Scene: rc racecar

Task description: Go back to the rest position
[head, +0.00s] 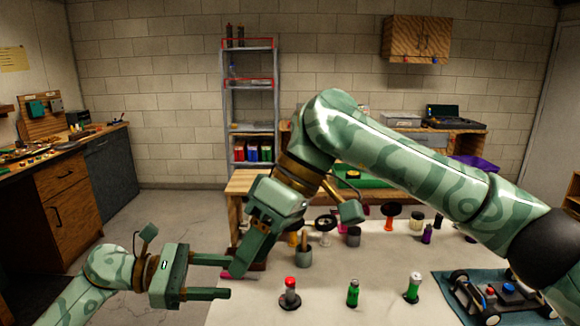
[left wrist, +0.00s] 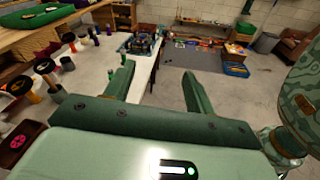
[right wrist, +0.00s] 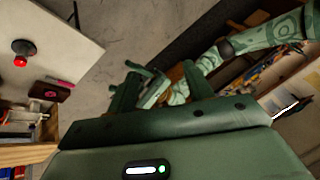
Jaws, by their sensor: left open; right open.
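My left gripper (head: 229,277) is at the lower left of the head view, near the left edge of the white table (head: 330,285). Its two fingers are apart with nothing between them, as the left wrist view (left wrist: 158,70) also shows. My right arm reaches across from the right and bends down, so that the right gripper (head: 242,262) hangs close beside the left one. In the right wrist view its fingers (right wrist: 158,78) are apart and empty, with my left arm behind them. Whether the two grippers touch is unclear.
An RC car (head: 490,298) sits on a blue mat at right, partly behind my right arm. Clear floor (head: 165,215) lies left of the table.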

